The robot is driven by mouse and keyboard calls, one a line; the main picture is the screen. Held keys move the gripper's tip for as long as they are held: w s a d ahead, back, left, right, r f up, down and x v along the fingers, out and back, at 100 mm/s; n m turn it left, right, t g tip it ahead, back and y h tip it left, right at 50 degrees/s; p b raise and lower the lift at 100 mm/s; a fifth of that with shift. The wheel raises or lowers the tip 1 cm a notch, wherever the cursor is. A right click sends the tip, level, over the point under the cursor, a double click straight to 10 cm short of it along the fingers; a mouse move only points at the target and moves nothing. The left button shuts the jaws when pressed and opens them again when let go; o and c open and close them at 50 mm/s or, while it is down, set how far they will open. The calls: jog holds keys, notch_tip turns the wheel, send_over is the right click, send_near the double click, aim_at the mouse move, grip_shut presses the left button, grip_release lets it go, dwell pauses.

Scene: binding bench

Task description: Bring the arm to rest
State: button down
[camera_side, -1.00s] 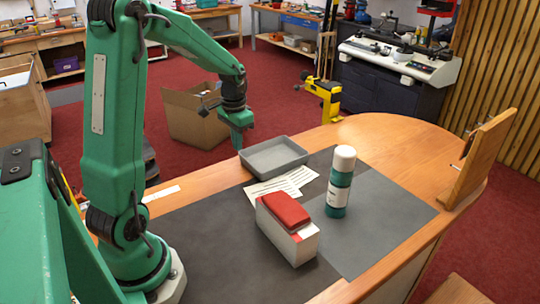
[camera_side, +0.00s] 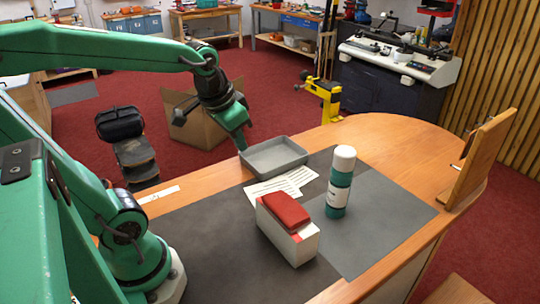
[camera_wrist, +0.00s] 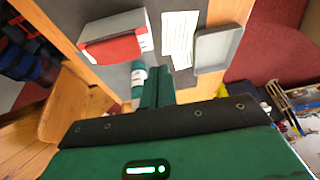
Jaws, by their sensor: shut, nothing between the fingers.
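My green gripper (camera_side: 241,144) is shut and empty. In the side view it hangs pointing down at the left end of the grey tray (camera_side: 246,163); I cannot tell its exact gap from the tray. In the wrist view its two fingers (camera_wrist: 157,88) lie together with nothing between them. My upper arm leans far back to the left, with the forearm nearly level.
On the bench's dark mat (camera_side: 385,215) stand a white box (camera_side: 290,243) with a red block (camera_side: 286,208) on top and a teal bottle (camera_side: 338,190) with a white cap. Printed sheets (camera_side: 283,186) lie beside the tray. A wooden upright (camera_side: 478,160) stands at the right edge.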

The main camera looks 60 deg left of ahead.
jog(key=s+d+t, duration=0.1)
jog(key=s+d, duration=0.3)
jog(key=s, duration=0.1)
jog(key=shift+r+t+h, duration=0.3)
jog(key=shift+r, duration=0.1)
jog(key=shift+d, duration=0.1)
dwell(0.8)
